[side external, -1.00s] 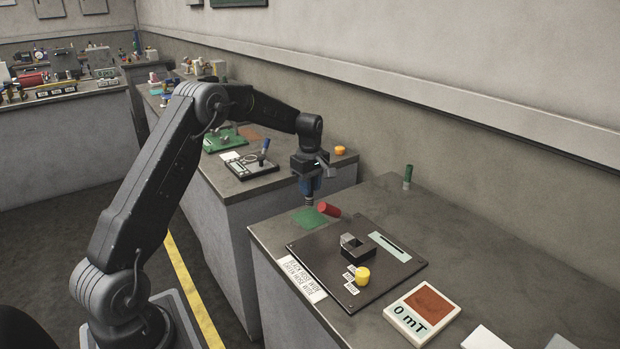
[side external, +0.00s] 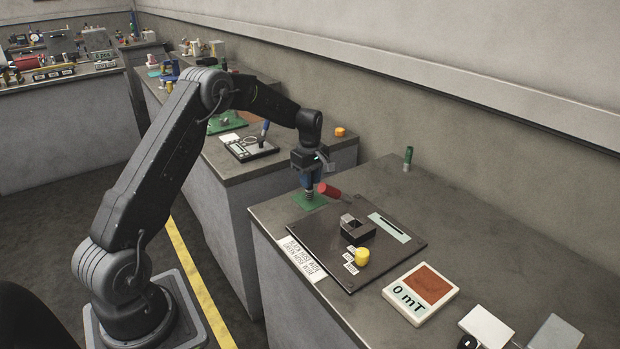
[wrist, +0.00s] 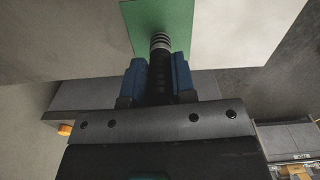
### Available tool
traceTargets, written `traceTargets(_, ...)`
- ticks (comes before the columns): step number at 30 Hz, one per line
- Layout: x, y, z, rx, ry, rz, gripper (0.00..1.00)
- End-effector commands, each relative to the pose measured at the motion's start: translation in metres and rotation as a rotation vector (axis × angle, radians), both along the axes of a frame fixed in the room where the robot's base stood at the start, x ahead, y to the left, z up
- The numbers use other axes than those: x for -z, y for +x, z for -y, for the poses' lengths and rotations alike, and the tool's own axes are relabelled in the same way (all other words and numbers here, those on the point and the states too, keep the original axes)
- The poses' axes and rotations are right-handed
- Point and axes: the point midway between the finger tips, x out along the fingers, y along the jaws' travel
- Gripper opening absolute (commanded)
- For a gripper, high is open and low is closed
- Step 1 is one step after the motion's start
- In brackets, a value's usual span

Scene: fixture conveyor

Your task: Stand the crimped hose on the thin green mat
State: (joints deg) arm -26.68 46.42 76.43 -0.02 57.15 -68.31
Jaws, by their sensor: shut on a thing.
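The crimped hose (side external: 309,193) is a short, dark ribbed tube with a grey banded end. It is upright, and its lower end is at the thin green mat (side external: 318,204) near the back left corner of the bench. The wrist view shows the hose (wrist: 161,42) between the blue fingers, its banded end over the green mat (wrist: 175,14). I cannot tell for sure whether it touches the mat. My gripper (side external: 309,182) is shut on the hose just above the mat. The fingers hide the hose's upper part.
A red cylinder (side external: 329,190) lies close right of my gripper. A dark plate (side external: 385,268) with a black block (side external: 357,231) and a yellow knob (side external: 361,257) lies in front. A green cylinder (side external: 407,158) stands at the back.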

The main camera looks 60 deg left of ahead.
Motion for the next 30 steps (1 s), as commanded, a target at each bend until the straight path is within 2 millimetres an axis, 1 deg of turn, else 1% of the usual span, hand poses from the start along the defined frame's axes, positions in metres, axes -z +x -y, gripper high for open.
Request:
traceTargets(25, 0.012, 0.000, 0.000, 0.000, 0.000, 0.000, 0.00)
traceTargets(26, 0.012, 0.000, 0.000, 0.000, 0.000, 0.001, 0.27)
traceTargets(30, 0.012, 0.000, 0.000, 0.000, 0.000, 0.000, 0.41)
